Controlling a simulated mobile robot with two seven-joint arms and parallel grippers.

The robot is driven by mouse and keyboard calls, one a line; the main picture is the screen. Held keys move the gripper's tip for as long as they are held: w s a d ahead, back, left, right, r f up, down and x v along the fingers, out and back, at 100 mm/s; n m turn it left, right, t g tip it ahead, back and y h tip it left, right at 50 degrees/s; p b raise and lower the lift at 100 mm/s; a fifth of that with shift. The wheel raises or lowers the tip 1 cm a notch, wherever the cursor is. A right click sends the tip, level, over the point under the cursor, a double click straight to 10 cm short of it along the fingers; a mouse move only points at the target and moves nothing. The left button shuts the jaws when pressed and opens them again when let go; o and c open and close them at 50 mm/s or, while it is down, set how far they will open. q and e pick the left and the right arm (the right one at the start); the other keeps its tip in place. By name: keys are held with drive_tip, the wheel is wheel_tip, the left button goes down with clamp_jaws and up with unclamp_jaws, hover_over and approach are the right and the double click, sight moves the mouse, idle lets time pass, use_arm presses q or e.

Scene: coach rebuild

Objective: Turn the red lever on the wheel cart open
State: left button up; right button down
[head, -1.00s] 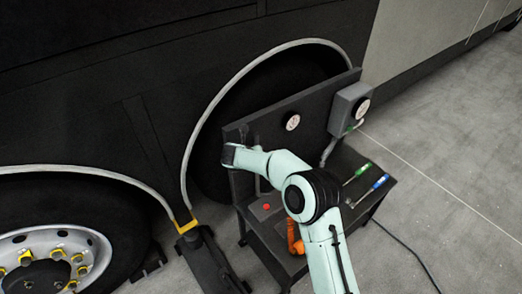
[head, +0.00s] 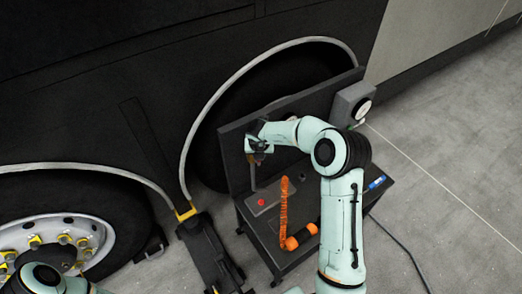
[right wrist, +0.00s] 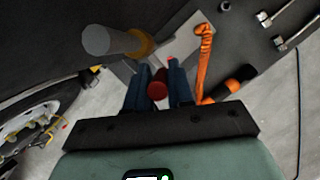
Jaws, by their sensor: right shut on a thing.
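The wheel cart (head: 293,262) is a dark cart with an upright back panel, standing beside the coach's wheel arch. My right gripper (head: 258,151) is in front of that panel, above the cart's top. In the right wrist view, my right gripper (right wrist: 158,88) has its two blue fingers on either side of the red lever (right wrist: 157,86) and is shut on it. Only the lever's rounded red end shows between the fingers; how far it is turned cannot be told. A grey cylinder with a brownish collar (right wrist: 138,44) is just beyond the fingers. My left gripper is not in view.
An orange hose (head: 284,205) and an orange-black tool (head: 300,237) are on the cart, right of a plate with a red button (head: 261,202). A blue-handled tool (head: 377,183) lies near its right edge. A cable crosses the floor.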

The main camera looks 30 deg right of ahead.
drive_tip(key=shift+d, duration=0.1)
drive_tip(key=c, duration=1.1)
unclamp_jaws()
drive_tip(key=v, duration=1.3)
drive_tip(key=shift+r, duration=0.25)
drive_tip(key=shift+f, duration=0.1)
drive_tip(key=s+f+n+h, duration=0.1)
drive_tip(key=s+f+n, duration=0.2)
drive_tip(key=f+n, duration=0.7)
drive_tip(key=s+f+n, duration=0.2)
drive_tip(key=f+n, duration=0.6)
drive_tip(key=f, duration=0.4)
drive_tip(key=s+a+f+n+g+y, duration=0.1)
drive_tip(key=s+a+f+n, duration=0.3)
drive_tip(key=s, duration=0.4)
drive_tip(key=s+a+f+n+g+y, duration=0.1)
drive_tip(key=s+a+f+n+y, duration=0.2)
drive_tip(key=s+a+n, duration=0.3)
drive_tip(key=s+a+f+n+g+y, duration=0.2)
drive_tip(key=s+a+f+n, duration=0.3)
drive_tip(key=s+n, duration=0.5)
drive_tip(key=shift+s+a+y, duration=0.25)
drive_tip(key=shift+a+y, duration=0.15)
drive_tip(key=shift+a, duration=0.15)
